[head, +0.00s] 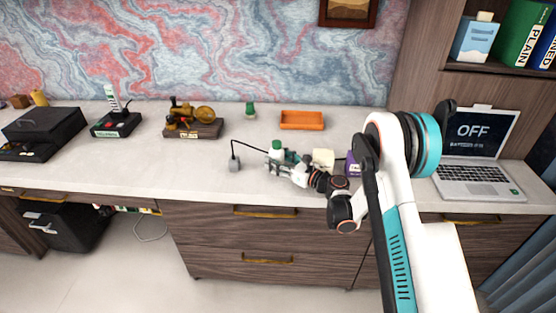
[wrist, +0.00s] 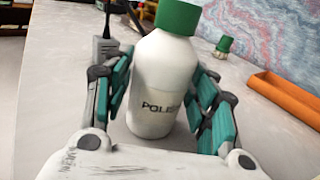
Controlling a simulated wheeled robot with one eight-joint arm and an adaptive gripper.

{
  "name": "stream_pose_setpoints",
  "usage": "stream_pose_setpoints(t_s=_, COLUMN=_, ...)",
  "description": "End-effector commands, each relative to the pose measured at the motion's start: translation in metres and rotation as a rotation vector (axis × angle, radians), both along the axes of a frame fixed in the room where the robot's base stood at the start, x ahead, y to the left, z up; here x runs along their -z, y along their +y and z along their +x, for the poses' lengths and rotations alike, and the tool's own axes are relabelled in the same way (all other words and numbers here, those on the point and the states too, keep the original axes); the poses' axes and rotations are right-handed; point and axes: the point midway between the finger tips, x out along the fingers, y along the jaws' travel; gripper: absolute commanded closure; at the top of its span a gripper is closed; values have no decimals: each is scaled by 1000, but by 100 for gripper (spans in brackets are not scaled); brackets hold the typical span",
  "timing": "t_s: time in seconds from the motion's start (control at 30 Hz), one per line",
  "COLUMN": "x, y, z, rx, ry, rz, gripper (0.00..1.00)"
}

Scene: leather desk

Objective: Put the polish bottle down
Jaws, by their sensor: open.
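The polish bottle (wrist: 160,85) is white with a green cap and dark lettering. In the wrist view it stands upright on the pale desk top, between the two teal-padded fingers of my gripper (wrist: 160,110). In the head view the bottle's green cap (head: 276,146) shows at the end of my gripper (head: 274,163), low over the desk. The gripper hides part of the bottle there.
A grey block with a black cable (head: 235,163) stands left of the bottle. A cream object (head: 323,158) and a purple box (head: 353,165) are close to my arm. An orange tray (head: 302,120) and a small green-topped item (head: 250,109) are behind. The desk's front left is clear.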

Motion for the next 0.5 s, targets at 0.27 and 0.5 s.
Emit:
stream_pose_setpoints(t_s=0.27, x=-5, y=-27, z=-19, rx=3, ry=0, rz=0, gripper=47)
stream_pose_setpoints(t_s=0.5, x=-5, y=-70, z=-51, rx=4, ry=0, rz=0, gripper=47)
